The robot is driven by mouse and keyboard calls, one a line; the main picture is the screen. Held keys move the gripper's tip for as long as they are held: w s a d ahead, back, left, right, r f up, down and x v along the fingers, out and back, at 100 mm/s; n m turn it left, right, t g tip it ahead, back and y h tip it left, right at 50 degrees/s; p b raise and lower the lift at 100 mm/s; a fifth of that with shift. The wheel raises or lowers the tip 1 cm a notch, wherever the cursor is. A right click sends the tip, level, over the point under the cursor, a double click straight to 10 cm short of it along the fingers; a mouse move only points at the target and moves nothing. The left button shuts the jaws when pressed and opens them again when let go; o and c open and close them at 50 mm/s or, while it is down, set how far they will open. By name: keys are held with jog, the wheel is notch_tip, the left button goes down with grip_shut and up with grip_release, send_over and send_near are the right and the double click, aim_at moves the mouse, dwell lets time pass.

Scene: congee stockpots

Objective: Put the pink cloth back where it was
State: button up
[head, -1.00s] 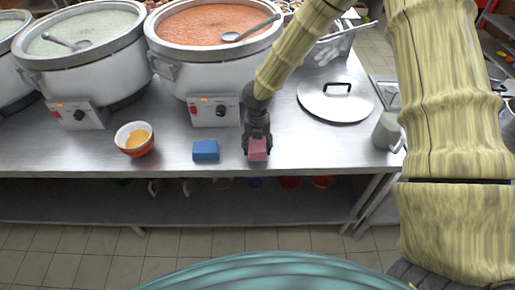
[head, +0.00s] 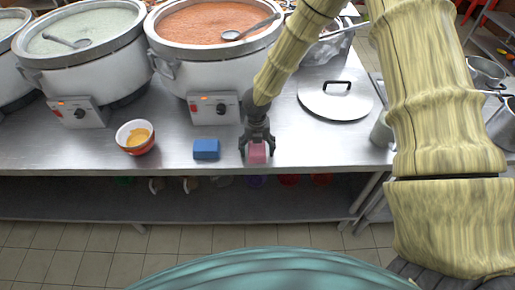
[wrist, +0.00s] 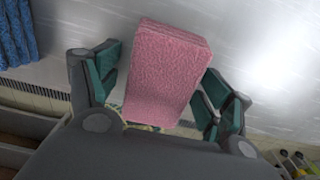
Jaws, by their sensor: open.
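The pink cloth (head: 257,153) is a small folded block on the steel counter near its front edge. In the wrist view the pink cloth (wrist: 167,72) stands between the spread fingers, with gaps on both sides. My gripper (head: 257,152) is open around the cloth, and its fingers also show in the wrist view (wrist: 160,95). A blue cloth (head: 206,149) lies just left of the pink one, and its edge shows at the upper left of the wrist view (wrist: 16,35).
A bowl with orange contents (head: 136,137) stands further left. Large pots (head: 207,70) line the back of the counter. A round lid (head: 335,100) lies to the right, with a grey mug (head: 381,131) beyond it, partly hidden by my arm. A shelf runs below.

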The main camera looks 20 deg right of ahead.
aim_at(257, 146)
notch_tip(257, 146, up, 12)
jog(key=b, duration=0.2)
jog(key=shift+r+b, duration=0.15)
jog(key=shift+b, duration=0.25)
dwell(0.6)
